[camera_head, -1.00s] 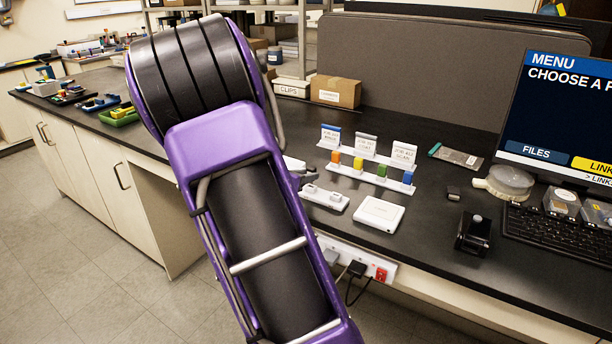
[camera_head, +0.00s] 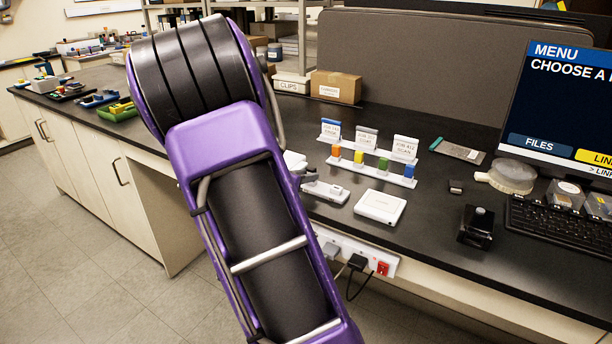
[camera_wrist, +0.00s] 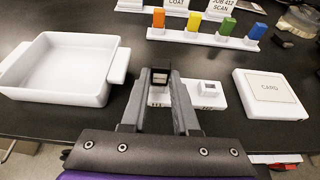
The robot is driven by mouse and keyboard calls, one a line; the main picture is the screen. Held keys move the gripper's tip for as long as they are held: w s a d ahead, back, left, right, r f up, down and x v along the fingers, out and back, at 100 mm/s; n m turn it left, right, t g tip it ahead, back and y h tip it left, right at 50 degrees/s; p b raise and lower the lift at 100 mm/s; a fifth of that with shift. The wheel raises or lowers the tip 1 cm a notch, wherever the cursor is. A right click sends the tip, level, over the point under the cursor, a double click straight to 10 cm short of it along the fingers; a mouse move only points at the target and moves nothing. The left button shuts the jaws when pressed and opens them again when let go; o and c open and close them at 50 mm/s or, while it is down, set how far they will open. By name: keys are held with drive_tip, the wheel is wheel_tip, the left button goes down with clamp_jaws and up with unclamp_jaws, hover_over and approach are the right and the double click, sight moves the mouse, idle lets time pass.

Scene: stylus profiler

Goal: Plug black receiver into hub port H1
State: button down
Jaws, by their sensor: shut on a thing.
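My gripper (camera_wrist: 160,88) is shut on a small dark block, the black receiver (camera_wrist: 160,74), which shows between the fingertips in the wrist view. The white hub (camera_wrist: 207,101) lies just below and beyond the fingers. Its left part shows between the fingers, under the receiver; its right part carries a raised white block with a dark top face. I cannot tell whether the receiver touches the hub, and no port label is readable. In the head view the hub (camera_head: 335,194) shows beside my arm, its left end partly covered; the held receiver cannot be made out there.
A white tray (camera_wrist: 112,88) stands left of my gripper, a square white card box (camera_wrist: 270,95) right of the hub. Behind is a white rack (camera_wrist: 190,38) with orange, yellow, green and blue sticks. A small dark object (camera_head: 455,187) and a black device (camera_head: 476,226) lie further right.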

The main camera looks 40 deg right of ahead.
idle(0.3)
drive_tip(key=c, duration=0.6)
unclamp_jaws()
drive_tip(key=shift+c, duration=0.4)
drive_tip(key=shift+a, duration=0.1)
drive_tip(key=shift+s+a+r, duration=0.1)
drive_tip(key=shift+a+r, duration=0.1)
drive_tip(key=shift+a, duration=0.05)
drive_tip(key=p+v, duration=0.2)
drive_tip(key=v, duration=0.3)
drive_tip(key=shift+p, duration=0.35)
drive_tip(key=shift+s+a+r, duration=0.15)
drive_tip(key=shift+s+a, duration=0.15)
drive_tip(key=shift+a, duration=0.2)
